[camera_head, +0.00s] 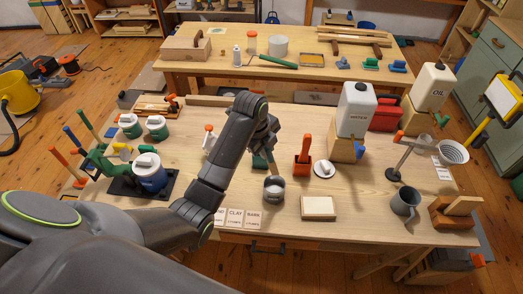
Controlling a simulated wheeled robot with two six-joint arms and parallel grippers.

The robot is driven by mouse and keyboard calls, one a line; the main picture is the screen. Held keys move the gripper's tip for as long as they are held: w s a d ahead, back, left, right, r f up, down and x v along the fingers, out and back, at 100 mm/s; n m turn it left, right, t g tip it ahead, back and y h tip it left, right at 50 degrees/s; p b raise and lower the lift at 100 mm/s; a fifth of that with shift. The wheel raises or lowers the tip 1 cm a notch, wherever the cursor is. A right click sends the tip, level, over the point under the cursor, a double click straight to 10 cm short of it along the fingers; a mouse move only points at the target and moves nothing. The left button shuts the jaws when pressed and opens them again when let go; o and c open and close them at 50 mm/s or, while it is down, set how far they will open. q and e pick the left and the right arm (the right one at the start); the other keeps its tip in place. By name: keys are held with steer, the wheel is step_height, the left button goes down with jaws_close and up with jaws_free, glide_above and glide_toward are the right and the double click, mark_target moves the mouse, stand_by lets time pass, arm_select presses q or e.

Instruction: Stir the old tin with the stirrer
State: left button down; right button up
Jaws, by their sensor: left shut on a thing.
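The old tin (274,190) is a small grey open tin with pale contents, standing on the near workbench (340,240) right of centre. My left gripper (264,149) is above it, pointing down, and is shut on the stirrer (271,166). The stirrer is a thin stick that slants down from the gripper to the tin's mouth. Its upper part is hidden by the gripper, and I cannot tell how deep its lower end reaches. My right gripper is not in view.
An orange-handled tool (303,152) and a white round lid (324,168) stand right of the tin. A pale block (318,207) lies to its lower right. Labelled cards (236,217) lie nearer.

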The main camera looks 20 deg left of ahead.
arm_select(q)
steer(key=shift+x, duration=1.2)
steer(key=shift+a+f, duration=0.15)
steer(key=shift+f, duration=0.4)
steer(key=shift+s+f, duration=0.1)
steer(key=shift+f, duration=0.55)
steer(key=shift+f+b, duration=0.4)
steer(key=shift+f, duration=0.45)
step_height(320, 180, down, 6)
steer(key=b, duration=0.3)
steer(key=shift+f, duration=0.25)
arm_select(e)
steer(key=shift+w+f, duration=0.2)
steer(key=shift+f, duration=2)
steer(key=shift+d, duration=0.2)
arm_select(q)
steer(key=shift+w, duration=0.25)
